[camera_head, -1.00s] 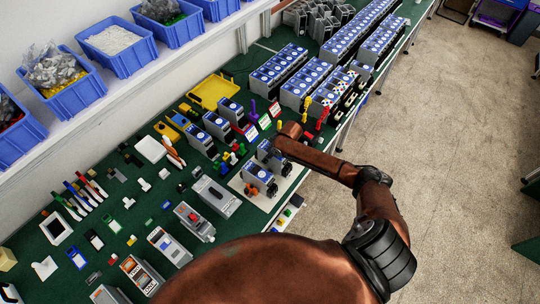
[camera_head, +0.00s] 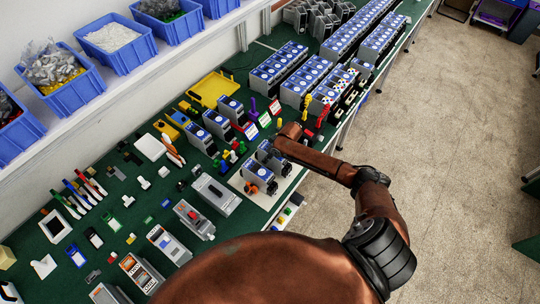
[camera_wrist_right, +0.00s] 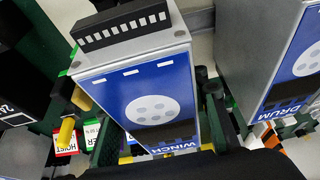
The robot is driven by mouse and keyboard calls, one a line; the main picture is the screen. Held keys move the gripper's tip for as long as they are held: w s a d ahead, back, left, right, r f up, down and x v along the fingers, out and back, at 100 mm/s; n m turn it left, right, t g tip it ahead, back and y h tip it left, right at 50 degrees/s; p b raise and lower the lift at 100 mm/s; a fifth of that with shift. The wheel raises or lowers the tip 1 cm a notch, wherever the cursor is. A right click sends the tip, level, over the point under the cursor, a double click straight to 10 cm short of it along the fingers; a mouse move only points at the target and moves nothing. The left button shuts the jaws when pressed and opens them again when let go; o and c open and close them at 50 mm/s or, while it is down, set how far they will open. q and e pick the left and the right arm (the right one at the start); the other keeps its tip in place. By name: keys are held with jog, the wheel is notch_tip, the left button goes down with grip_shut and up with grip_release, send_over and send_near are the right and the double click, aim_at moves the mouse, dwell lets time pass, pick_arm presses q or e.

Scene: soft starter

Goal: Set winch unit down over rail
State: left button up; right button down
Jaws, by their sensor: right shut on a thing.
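The winch unit (camera_head: 272,155), a grey box with a blue face, is at my right gripper (camera_head: 279,146), just behind the drum unit (camera_head: 260,174) on the white board. In the right wrist view the winch unit (camera_wrist_right: 140,82) fills the middle, its WINCH label near the dark gripper parts. My right gripper is shut on it. The drum unit (camera_wrist_right: 292,75) stands to its right with a gap. A grey metal rail (camera_wrist_right: 201,20) shows between and behind the two units. The winch unit's underside is hidden, so I cannot tell whether it touches the rail. My left gripper is not in view.
The white board (camera_head: 262,200) lies at the bench's front edge. A long grey box (camera_head: 216,194) stands to its left. Small coloured parts and label cards (camera_head: 264,119) lie behind. Rows of blue-faced units (camera_head: 278,68) stand farther back.

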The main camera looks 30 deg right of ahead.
jog(key=shift+f, duration=0.45)
jog(key=c, duration=1.1)
grip_release()
jog(key=shift+o, duration=0.3)
jog(key=shift+f, duration=0.15)
jog(key=shift+s, duration=0.1)
jog(key=v, duration=1.2)
